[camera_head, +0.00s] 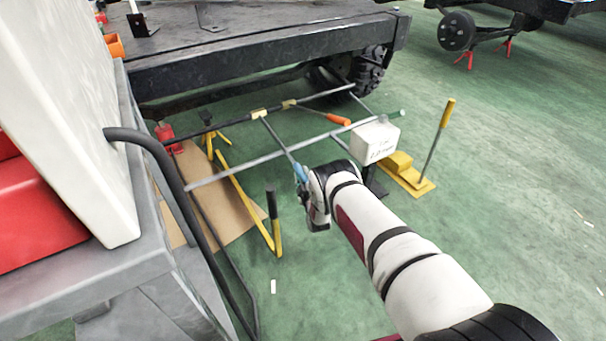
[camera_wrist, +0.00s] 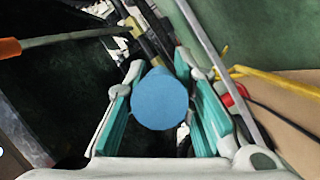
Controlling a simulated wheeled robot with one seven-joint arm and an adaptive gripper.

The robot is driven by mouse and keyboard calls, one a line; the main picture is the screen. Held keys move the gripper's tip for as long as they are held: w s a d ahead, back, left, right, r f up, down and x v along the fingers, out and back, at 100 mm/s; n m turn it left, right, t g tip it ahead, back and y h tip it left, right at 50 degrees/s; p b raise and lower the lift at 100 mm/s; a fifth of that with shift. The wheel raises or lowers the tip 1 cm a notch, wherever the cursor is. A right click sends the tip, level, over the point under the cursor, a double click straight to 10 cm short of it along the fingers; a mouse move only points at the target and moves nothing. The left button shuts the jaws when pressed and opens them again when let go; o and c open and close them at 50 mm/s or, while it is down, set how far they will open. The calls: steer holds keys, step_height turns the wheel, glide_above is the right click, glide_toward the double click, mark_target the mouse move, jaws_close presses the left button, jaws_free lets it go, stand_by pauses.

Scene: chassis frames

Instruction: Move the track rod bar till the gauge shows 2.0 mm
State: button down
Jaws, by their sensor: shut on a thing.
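My gripper (camera_head: 311,205) is shut on the blue handle (camera_head: 300,173) of a thin grey bar; the handle's round blue end (camera_wrist: 160,99) sits between the teal jaw pads (camera_wrist: 162,112) in the wrist view. This bar runs back to a yellow fitting on a dark rod (camera_head: 232,122) in front of the vehicle, probably the track rod. A second tool with an orange handle (camera_head: 338,119) meets the rod at another yellow fitting. A long grey bar (camera_head: 240,167) crosses nearer me. A white box (camera_head: 376,140), probably the gauge, bears writing too small to read surely.
A yellow stand (camera_head: 240,196) with a dark grip is left of my gripper. A yellow block with a lever (camera_head: 405,172) stands right. The cart (camera_head: 150,270) fills the left, and the wheel (camera_head: 366,72) is behind.

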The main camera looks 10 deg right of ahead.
steer(key=shift+w+r, duration=0.1)
steer(key=c, duration=1.4)
jaws_free()
steer(key=shift+o, duration=0.2)
steer(key=shift+s, duration=0.4)
steer(key=s, duration=1.1)
steer(key=shift+s+r, duration=0.15)
steer(key=shift+r, duration=0.25)
